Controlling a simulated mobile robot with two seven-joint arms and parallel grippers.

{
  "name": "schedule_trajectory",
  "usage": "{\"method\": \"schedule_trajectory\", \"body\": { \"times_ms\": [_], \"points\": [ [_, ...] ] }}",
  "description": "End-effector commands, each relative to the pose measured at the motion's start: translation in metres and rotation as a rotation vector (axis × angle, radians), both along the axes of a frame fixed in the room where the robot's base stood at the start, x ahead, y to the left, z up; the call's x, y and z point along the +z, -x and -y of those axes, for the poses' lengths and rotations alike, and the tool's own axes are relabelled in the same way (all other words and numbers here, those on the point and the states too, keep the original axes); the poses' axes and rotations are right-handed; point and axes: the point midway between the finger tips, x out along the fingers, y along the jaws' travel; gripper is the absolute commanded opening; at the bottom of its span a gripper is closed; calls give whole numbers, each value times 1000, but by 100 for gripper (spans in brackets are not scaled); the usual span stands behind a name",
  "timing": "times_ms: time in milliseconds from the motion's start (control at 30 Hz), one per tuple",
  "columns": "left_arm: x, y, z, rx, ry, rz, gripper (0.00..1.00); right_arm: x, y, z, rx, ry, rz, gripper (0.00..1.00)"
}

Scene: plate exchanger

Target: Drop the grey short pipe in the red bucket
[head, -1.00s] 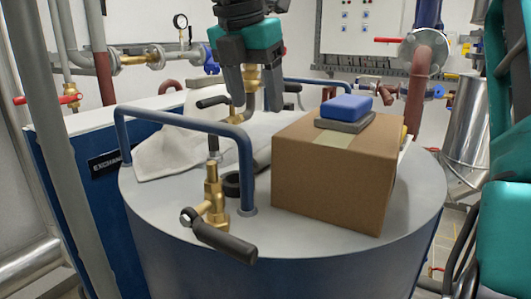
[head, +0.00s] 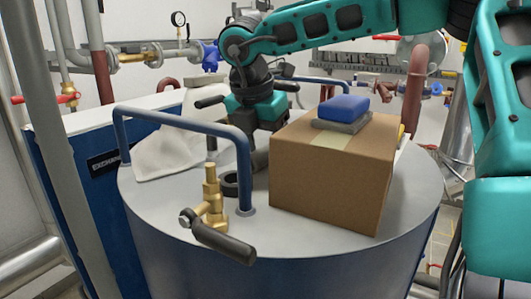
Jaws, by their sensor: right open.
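My right gripper (head: 257,116) is low over the top of the blue-grey round tank (head: 330,238), behind the blue handrail and left of the cardboard box. It is open, with its lower fingers partly hidden. A short grey rounded piece (head: 260,160) shows just below it, between the rail and the box. It may be the grey short pipe, but it is mostly hidden and I cannot tell whether the fingers are around it. I see no red bucket. My left gripper is not in view.
The cardboard box (head: 318,182) carries a blue and grey sponge (head: 344,108). The blue handrail (head: 245,175), a brass valve (head: 212,190) with a dark lever, a black ring (head: 230,186) and a white cloth (head: 165,154) crowd the tank top. Its front right rim is clear.

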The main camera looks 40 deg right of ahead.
Motion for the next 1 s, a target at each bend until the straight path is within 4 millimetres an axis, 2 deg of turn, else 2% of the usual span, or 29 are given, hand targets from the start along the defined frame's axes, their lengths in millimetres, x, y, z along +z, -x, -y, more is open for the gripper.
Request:
{"method": "schedule_trajectory", "body": {
  "times_ms": [100,767,1000],
  "points": [
    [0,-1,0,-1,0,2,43,0,0,0,0,0,0,63],
    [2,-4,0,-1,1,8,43,1,0,0,0,0,0,0],
    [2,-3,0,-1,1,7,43,1,0,0,0,1,1,0]
  ]
}}
